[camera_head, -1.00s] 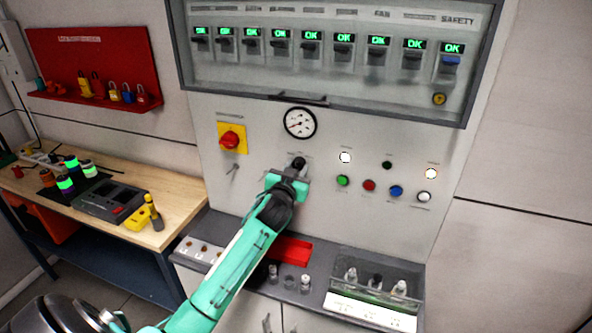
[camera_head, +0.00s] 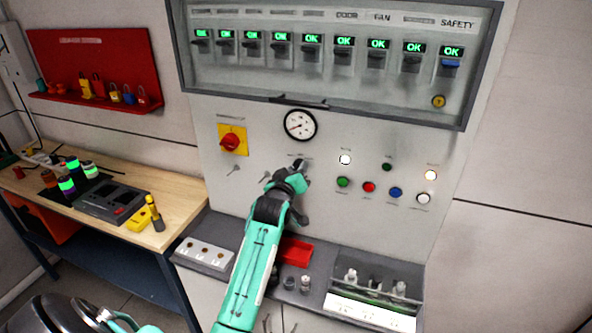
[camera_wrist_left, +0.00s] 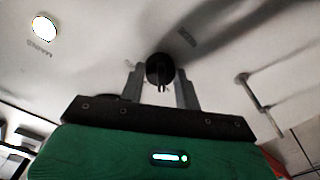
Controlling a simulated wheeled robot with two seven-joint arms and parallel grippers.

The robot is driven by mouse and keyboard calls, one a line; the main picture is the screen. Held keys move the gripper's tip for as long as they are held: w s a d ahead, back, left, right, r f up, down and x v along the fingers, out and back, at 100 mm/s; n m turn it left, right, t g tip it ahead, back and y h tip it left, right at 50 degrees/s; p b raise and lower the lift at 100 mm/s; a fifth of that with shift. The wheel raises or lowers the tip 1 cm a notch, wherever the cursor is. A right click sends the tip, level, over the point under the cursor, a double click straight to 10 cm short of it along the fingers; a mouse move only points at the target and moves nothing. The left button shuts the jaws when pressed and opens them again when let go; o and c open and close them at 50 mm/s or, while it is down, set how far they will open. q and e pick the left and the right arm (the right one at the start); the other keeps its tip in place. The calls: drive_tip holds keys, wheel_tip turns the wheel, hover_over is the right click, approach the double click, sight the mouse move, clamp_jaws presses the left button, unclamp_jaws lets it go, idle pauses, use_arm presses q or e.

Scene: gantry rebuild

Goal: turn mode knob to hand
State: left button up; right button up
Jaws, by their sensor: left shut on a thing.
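The black mode knob (camera_head: 300,164) is on the grey panel below the round gauge. My left gripper (camera_head: 299,176) is at the panel, shut on the knob and rolled to a slant. In the left wrist view the round knob (camera_wrist_left: 160,68) sits between the two grey fingertips of my left gripper (camera_wrist_left: 160,88). The knob's label and pointer position are too blurred or hidden to read. My right gripper is not in view.
Right of the knob are a white lamp (camera_head: 345,159), a green button (camera_head: 343,182), a red button (camera_head: 369,187) and a blue button (camera_head: 396,192). A red-and-yellow switch (camera_head: 232,140) is to the left. A red tray (camera_head: 296,250) lies on the ledge below.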

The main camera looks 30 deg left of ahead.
use_arm(q)
drive_tip(key=shift+n, duration=0.4)
drive_tip(key=o, duration=1)
drive_tip(key=b+v, duration=0.4)
drive_tip(key=v, duration=0.9)
drive_tip(key=shift+s+d+r+b, duration=0.1)
drive_tip(key=shift+s+b, duration=0.2)
drive_tip(key=shift+s, duration=0.1)
